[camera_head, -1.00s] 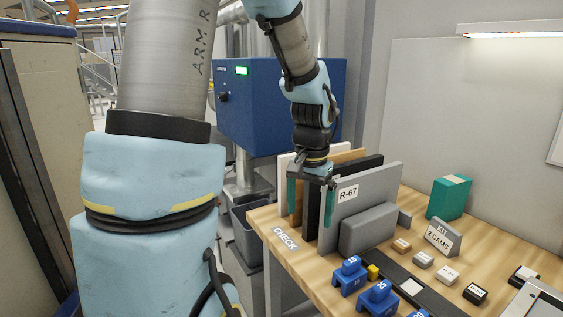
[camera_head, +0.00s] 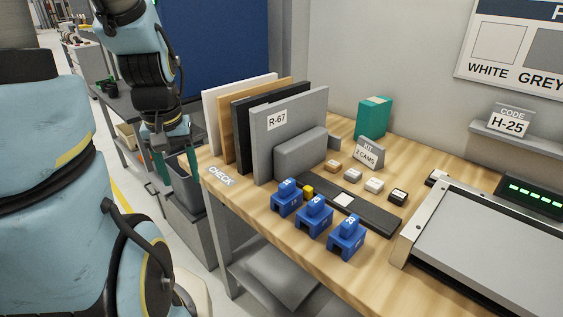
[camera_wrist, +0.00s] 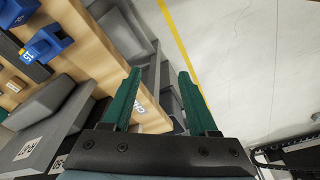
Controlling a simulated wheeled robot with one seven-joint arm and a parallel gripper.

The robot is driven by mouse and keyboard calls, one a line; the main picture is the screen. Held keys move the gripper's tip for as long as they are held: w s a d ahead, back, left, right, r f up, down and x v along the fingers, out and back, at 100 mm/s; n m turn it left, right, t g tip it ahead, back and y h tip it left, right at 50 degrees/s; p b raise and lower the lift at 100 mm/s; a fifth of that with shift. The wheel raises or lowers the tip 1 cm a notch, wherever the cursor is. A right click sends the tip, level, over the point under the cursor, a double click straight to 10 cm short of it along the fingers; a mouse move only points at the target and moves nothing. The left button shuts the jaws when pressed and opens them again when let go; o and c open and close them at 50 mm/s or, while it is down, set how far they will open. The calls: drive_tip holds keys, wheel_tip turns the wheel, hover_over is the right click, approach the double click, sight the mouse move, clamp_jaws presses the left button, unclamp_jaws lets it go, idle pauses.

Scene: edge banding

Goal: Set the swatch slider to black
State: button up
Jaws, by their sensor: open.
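I cannot tell for sure which part slides. Behind it is a row of small swatch blocks: brown (camera_head: 332,166), grey (camera_head: 352,175), white (camera_head: 374,185) and black (camera_head: 398,196). My gripper (camera_wrist: 160,75) is open and empty, with green fingers pointing down past the bench edge. In the head view my gripper (camera_head: 177,165) hangs left of the bench, apart from the track.
Upright panels, the front one labelled R-67 (camera_head: 292,120), stand at the bench's left end. Several blue numbered blocks (camera_head: 314,217) stand in front of the track. A teal box (camera_head: 374,118), a kit sign (camera_head: 369,153) and a grey machine (camera_head: 490,240) are also there.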

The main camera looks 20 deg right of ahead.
drive_tip(key=w+d+n+b, duration=0.1)
drive_tip(key=d, duration=0.3)
drive_tip(key=w+d+f+b, duration=0.1)
drive_tip(key=d+b, duration=0.1)
drive_tip(key=d, duration=0.3)
drive_tip(key=w+d+n+y+b, duration=0.1)
drive_tip(key=d+b, duration=0.1)
drive_tip(key=d, duration=0.3)
drive_tip(key=shift+w+f+n, duration=0.25)
drive_tip(key=shift+f+n, duration=0.05)
drive_tip(key=shift+f, duration=0.1)
drive_tip(key=c, duration=0.7)
drive_tip(key=d+b, duration=0.1)
drive_tip(key=d, duration=0.2)
drive_tip(key=d+n+b, duration=0.1)
drive_tip(key=d, duration=0.2)
drive_tip(key=s+d+n, duration=0.1)
drive_tip(key=d, duration=0.2)
drive_tip(key=shift+d+t+y+b, duration=0.1)
drive_tip(key=shift+t+y+b, duration=0.3)
clamp_jaws()
drive_tip(key=s+d+n+t+b, duration=0.1)
drive_tip(key=s+d+n, duration=0.1)
drive_tip(key=d, duration=0.4)
drive_tip(key=shift+d+r, duration=0.25)
drive_tip(key=shift+r, duration=0.15)
